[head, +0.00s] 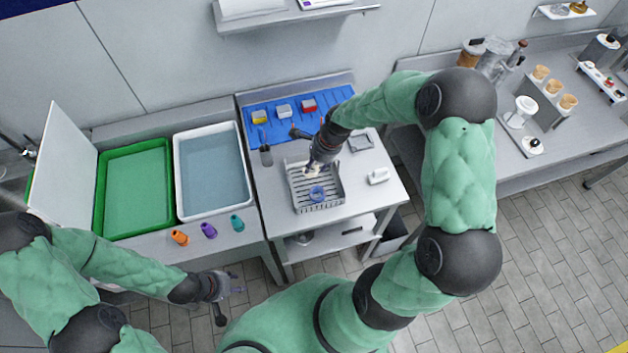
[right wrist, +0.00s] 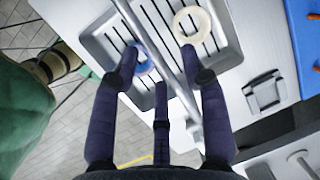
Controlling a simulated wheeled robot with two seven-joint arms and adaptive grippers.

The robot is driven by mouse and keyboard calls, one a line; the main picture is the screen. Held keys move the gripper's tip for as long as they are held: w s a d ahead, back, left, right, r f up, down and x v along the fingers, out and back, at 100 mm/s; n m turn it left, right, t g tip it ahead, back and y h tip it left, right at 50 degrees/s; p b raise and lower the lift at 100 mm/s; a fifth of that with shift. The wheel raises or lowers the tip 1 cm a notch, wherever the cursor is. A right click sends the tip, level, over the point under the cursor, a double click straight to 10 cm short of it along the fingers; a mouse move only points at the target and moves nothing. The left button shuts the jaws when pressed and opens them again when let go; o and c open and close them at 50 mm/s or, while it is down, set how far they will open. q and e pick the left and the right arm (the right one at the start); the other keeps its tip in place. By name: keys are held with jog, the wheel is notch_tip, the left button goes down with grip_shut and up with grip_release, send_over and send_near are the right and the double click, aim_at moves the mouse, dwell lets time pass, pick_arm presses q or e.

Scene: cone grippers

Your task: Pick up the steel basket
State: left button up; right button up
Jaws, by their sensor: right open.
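The steel basket (head: 300,190) is a grey slatted tray on the middle steel table, and it also shows in the right wrist view (right wrist: 232,50). A blue ring-shaped item (head: 317,193) and a cream ring (right wrist: 191,24) are in it. A grey bar, seemingly its handle, crosses between my right fingers in the wrist view. My right gripper (head: 314,167) is open above the basket, its fingers on both sides of the bar; contact cannot be told. My left gripper (head: 232,287) looks open and empty, away from the basket, near the table's front left.
A blue mat (head: 290,122) with small blocks lies behind the basket. A white item (head: 378,176) stands to its right. Green (head: 133,190) and white (head: 211,170) basins are at left, with coloured cups in front. A counter (head: 560,150) stands at right.

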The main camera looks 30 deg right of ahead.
jog(key=shift+x, duration=0.8)
grip_shut()
jog(key=shift+w+r, duration=0.1)
jog(key=shift+r, duration=0.05)
